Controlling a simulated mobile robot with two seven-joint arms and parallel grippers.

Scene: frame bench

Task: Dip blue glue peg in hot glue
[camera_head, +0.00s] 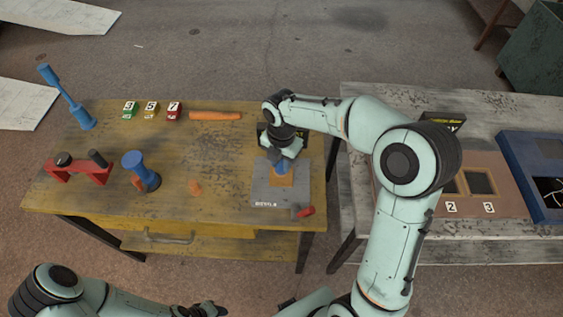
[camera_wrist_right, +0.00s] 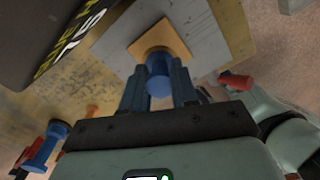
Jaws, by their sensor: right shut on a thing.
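My right gripper (camera_head: 279,157) is over the grey board at the right end of the yellow bench. It is shut on the blue glue peg (camera_head: 279,168), which also shows between the fingers in the right wrist view (camera_wrist_right: 158,82). The peg's far end is at the orange square (camera_head: 284,181) on the grey board (camera_head: 262,194); the square also shows in the wrist view (camera_wrist_right: 160,38). I cannot tell whether the peg touches it. My left gripper (camera_head: 206,310) is at the bottom edge, partly cut off, and its opening is unclear.
A black sign (camera_head: 263,131) stands behind the board. Numbered blocks (camera_head: 151,109), an orange rod (camera_head: 215,116), a blue spool (camera_head: 141,172) and a red stand (camera_head: 78,172) occupy the bench. Its middle is mostly clear.

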